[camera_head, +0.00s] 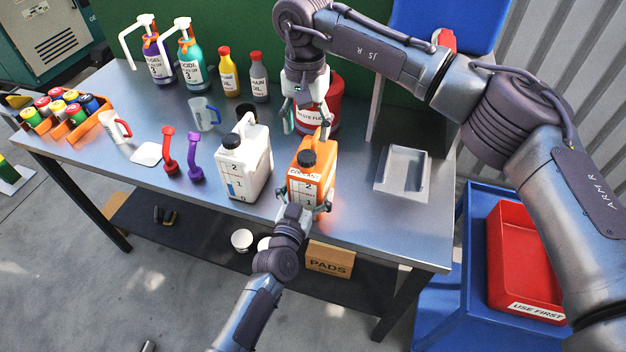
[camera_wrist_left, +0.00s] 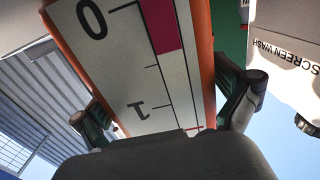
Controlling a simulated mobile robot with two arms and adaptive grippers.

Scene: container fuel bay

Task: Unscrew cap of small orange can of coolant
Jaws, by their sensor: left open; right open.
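The orange coolant can (camera_head: 313,172) stands upright near the front edge of the metal table. Its black cap (camera_head: 306,158) is on its top. My left gripper (camera_head: 308,207) is open at the can's lower front, with a finger on either side of it. In the left wrist view the can's white scale label (camera_wrist_left: 135,65) fills the middle, between the fingers; I cannot tell whether they touch it. My right gripper (camera_head: 307,118) is open and empty above and behind the can, in front of the red waste fuel container (camera_head: 333,104).
A white screen wash can (camera_head: 244,160) stands close on the left. A metal tray (camera_head: 403,172) lies to the right. Red and purple funnels, a mug (camera_head: 204,114) and bottles are further left and back. A red bin (camera_head: 524,262) sits on a blue cart at right.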

